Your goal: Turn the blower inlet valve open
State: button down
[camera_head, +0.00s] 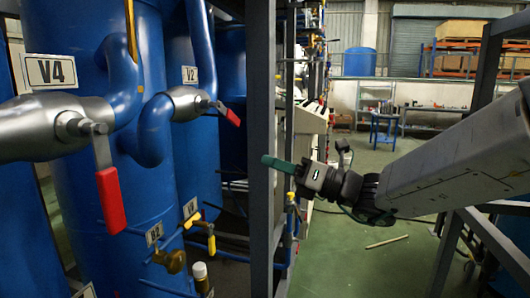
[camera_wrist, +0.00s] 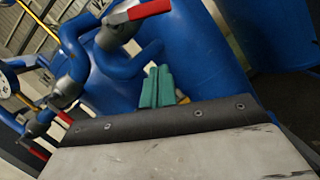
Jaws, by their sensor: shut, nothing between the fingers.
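My gripper (camera_head: 275,162) has green fingers, shut and empty, pointing left in front of a dark grey upright post. The fingers (camera_wrist: 157,86) also show in the wrist view, with blue tanks beyond. No visible label names a blower inlet valve, so I cannot tell which valve it is. In the head view a red lever (camera_head: 111,200) hangs down from the valve by the V4 label (camera_head: 50,72). A second red lever (camera_head: 229,116) slants right by the V2 label (camera_head: 189,74). A brass valve (camera_head: 170,260) and a yellow-handled valve (camera_head: 203,232) sit lower. My gripper touches none of these levers.
The grey post (camera_head: 262,80) stands between my gripper and the blue tanks (camera_head: 75,190). More pipes and valves line the frame behind the fingers. Green floor (camera_head: 350,265) is open below my arm.

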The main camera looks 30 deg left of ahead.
aim_at(229, 115)
jog(key=w+a+r, duration=0.1)
jog(key=a+r, duration=0.4)
jog(key=a, duration=0.3)
jog(key=shift+w+a+r, duration=0.2)
jog(key=shift+a, duration=0.15)
